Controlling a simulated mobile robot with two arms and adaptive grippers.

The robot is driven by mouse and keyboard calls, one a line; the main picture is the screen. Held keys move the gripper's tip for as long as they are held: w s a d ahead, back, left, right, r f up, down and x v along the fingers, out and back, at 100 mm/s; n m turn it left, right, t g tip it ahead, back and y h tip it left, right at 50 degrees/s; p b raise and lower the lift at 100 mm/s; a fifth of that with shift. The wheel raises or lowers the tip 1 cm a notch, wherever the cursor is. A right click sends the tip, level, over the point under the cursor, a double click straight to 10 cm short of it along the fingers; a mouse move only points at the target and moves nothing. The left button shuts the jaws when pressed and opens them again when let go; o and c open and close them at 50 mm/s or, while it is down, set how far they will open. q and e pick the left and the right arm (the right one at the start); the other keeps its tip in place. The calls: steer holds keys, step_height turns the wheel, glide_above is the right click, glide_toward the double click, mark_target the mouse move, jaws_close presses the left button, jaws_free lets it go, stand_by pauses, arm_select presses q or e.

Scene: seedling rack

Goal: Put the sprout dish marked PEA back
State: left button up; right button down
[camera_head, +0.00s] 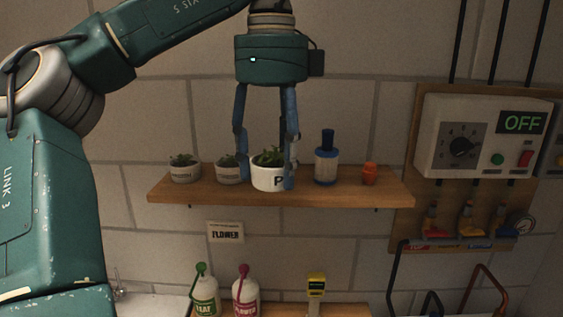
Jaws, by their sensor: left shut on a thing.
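The white sprout dish (267,180) with green sprouts shows a letter P on its front; the rest of its mark is hidden behind a finger. My left gripper (268,172) points straight down and is shut on this dish, one finger on each side. The dish is at the wooden shelf (350,195), near its front edge; I cannot tell whether it rests on the board or hangs just above it. My right gripper is not in view.
Two smaller dishes with plants (185,173) (229,174) stand left of it on the shelf. A blue-and-white bottle (326,165) and orange pots (370,174) stand to the right. Bottles (245,291) stand below. A control box (480,137) hangs at right.

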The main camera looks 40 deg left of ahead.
arm_select(q)
steer(key=w+a+p, duration=0.1)
steer(key=w+a, duration=0.2)
steer(key=w, duration=0.1)
steer(key=w+a+f+p, duration=0.1)
steer(key=w+a+p, duration=0.1)
steer(key=w+a, duration=0.2)
steer(key=w+a+f+p, duration=0.1)
steer(key=w+a+p, duration=0.1)
steer(key=w+a, duration=0.1)
steer(key=shift+w+a, duration=0.15)
steer(key=shift+w, duration=0.5)
steer(key=shift+f, duration=1.3)
steer(key=shift+s+f, duration=0.1)
steer(key=shift+f, duration=0.9)
steer(key=shift+w+a+f, duration=0.2)
steer(key=shift+w+f, duration=0.1)
